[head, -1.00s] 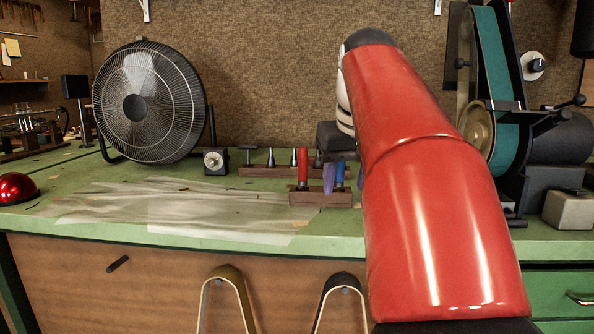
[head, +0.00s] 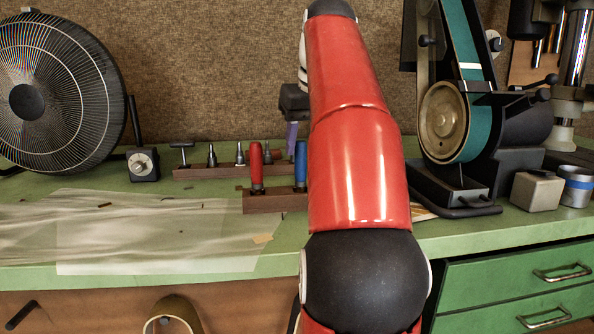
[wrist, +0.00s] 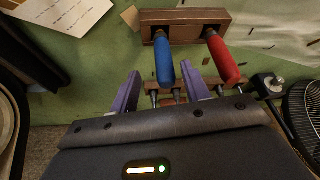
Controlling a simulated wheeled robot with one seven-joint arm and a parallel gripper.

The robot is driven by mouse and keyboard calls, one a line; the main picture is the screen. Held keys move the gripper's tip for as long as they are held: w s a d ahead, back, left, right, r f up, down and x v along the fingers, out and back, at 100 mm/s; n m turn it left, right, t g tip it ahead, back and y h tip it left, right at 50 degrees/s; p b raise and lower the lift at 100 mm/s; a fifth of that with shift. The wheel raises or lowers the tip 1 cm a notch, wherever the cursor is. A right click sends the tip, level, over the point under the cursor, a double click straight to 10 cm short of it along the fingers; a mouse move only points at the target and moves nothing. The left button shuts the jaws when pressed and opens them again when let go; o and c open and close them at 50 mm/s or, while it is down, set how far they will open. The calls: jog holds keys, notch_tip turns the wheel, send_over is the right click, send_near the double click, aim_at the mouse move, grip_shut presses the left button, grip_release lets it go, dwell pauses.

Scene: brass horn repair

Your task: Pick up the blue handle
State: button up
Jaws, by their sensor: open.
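The blue handle (head: 300,163) stands upright in a small brown wooden rack (head: 262,203), partly beside my red arm in the head view. In the wrist view the blue handle (wrist: 163,61) lies in line with the gap between my two purple fingers. My gripper (wrist: 160,70) is open and holds nothing. In the head view one purple finger of my gripper (head: 291,148) shows just above and left of the blue handle's top; the other is hidden. I cannot tell the exact depth between them.
A red handle (head: 256,165) stands left of the blue one in the same rack. Behind is another rack with metal tools (head: 212,156). A fan (head: 55,95) stands left, a belt sander (head: 455,120) right. Clear plastic sheet (head: 150,230) covers the green bench's front left.

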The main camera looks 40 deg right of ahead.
aim_at(299, 161)
jog(key=x, duration=0.1)
jog(key=b+x, duration=0.1)
jog(key=x, duration=0.3)
jog(key=shift+w+a+f+b, duration=0.2)
jog(key=shift+w+a+b, duration=0.05)
jog(key=shift+b, duration=0.1)
grip_shut()
jog(key=shift+r, duration=0.15)
